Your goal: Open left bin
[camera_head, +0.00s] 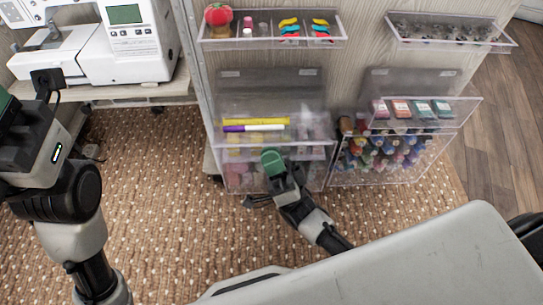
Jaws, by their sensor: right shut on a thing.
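The left bin (234,132) is a clear, see-through bin on the cabinet panel, below the small top shelf. A yellow and a purple-and-white pen show at its top. My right gripper (270,158) reaches up from below to its front and is shut on the bin's front edge; the fingertips are mostly hidden by the gripper's green and black body. My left gripper (47,82) is at the far left, in front of the sewing machine and away from the bin. Its jaw opening is not clear.
A right bin (400,165) with many thread spools stands beside the left one. Clear shelves (272,42) hang above, with a red pincushion (218,18). A white sewing machine (130,45) is at upper left. Brown carpet (150,200) lies open below.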

